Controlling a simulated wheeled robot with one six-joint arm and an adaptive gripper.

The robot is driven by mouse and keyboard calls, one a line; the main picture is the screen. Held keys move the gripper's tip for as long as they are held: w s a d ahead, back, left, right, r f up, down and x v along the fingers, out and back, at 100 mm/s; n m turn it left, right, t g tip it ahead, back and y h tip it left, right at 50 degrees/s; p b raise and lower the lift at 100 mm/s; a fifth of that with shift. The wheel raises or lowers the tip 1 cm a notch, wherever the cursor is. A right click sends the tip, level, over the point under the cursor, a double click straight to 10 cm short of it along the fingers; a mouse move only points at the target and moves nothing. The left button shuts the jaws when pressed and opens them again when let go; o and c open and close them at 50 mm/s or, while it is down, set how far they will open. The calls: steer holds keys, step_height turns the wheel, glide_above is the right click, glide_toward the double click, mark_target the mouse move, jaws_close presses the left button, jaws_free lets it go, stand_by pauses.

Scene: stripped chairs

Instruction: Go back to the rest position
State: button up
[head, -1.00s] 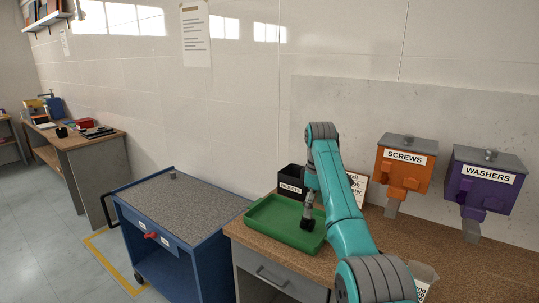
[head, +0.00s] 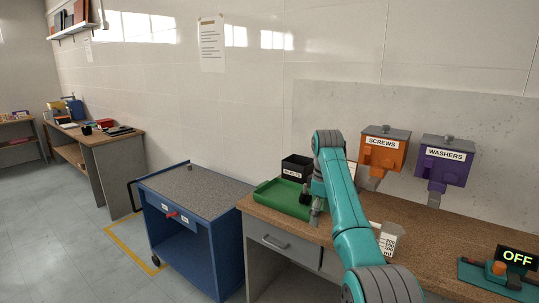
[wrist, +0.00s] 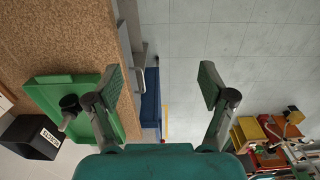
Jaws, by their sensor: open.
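My gripper (wrist: 161,84) is open in the wrist view, its two fingers spread wide with nothing between them. In the head view my teal arm reaches over the front of the workbench (head: 262,208), and its end shows only small near the green tray (head: 272,194). The tray also shows in the wrist view (wrist: 65,85), left of the fingers. A small part with a black knob and grey stem (wrist: 68,103) shows over the tray there, beside the left finger and apart from its tip.
A black rejects bin (head: 297,166) stands behind the tray. An orange screws dispenser (head: 385,152) and purple washers dispenser (head: 446,160) hang on the wall. A blue cart (head: 215,235) stands left.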

steer(key=s+f+m+t, duration=0.1)
steer(key=s+f+t, duration=0.1)
steer(key=f, duration=1.3)
steer(key=s+f+m+t, duration=0.1)
steer(key=s+f, duration=0.1)
steer(key=f, duration=1.2)
steer(key=s+d+f+m+t, duration=0.2)
steer(key=s+f+m+t, duration=0.15)
steer(key=s+f, duration=1.55)
steer(key=s+r+m+t, duration=0.1)
steer(key=s+r+t, duration=0.1)
steer(key=s, duration=1.1)
steer(key=s+r+m+t, duration=0.1)
steer(key=s+r+t, duration=0.1)
steer(key=s, duration=1)
steer(key=s+r+m+t, duration=0.1)
steer(key=s+r+t, duration=0.1)
steer(key=s+r, duration=0.8)
steer(key=s+r+m+t, duration=0.2)
steer(key=s+r, duration=0.8)
steer(key=r, duration=0.5)
steer(key=shift+s+d, duration=0.15)
steer(key=shift+d, duration=0.3)
